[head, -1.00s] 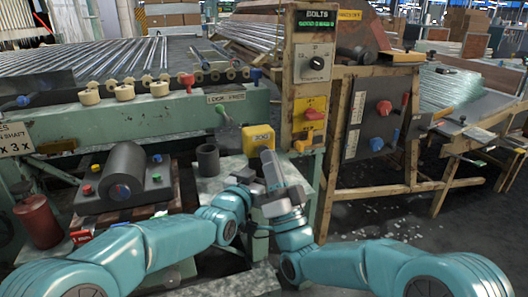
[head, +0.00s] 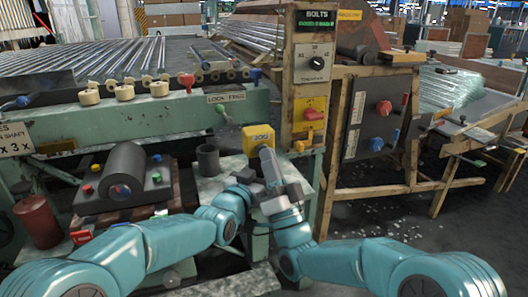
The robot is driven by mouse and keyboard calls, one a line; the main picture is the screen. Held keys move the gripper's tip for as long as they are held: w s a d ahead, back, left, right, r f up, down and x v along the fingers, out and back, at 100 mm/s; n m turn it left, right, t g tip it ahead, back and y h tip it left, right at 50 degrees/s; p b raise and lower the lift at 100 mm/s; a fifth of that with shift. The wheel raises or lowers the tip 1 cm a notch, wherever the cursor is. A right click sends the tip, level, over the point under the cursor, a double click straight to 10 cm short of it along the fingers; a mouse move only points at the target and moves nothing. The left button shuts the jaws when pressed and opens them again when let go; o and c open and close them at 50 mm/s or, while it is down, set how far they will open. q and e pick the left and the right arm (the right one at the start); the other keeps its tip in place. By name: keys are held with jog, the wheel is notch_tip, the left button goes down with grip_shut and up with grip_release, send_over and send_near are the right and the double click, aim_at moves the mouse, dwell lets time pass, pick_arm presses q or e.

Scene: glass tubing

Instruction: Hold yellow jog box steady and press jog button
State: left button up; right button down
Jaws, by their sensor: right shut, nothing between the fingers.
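The yellow jog box (head: 256,137), marked JOG, stands at the back of the pale bench, left of the wooden post. My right gripper (head: 267,156) is shut and empty. Its grey tip points up at the box and overlaps its lower front in the head view; I cannot tell whether it touches. The jog button is not clearly visible. My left gripper (head: 258,188) is below the box, beside and partly behind the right gripper, and its fingers are too hidden to tell open from shut.
A dark cup (head: 208,160) stands left of the box on the bench (head: 210,187). The wooden post (head: 302,75) carries a dial and a red switch (head: 313,114) on a yellow plate. A red canister (head: 38,222) and a dark roller (head: 124,172) are at left.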

jog(key=shift+s, duration=0.15)
jog(key=shift+s+d, duration=0.3)
jog(key=shift+s, duration=0.4)
jog(key=s, duration=0.1)
jog(key=s+d, duration=0.1)
jog(key=s, duration=0.2)
jog(key=shift+s+d, duration=0.25)
jog(key=shift+s, duration=0.1)
dwell(1.6)
pick_arm(q)
jog(key=o, duration=1.4)
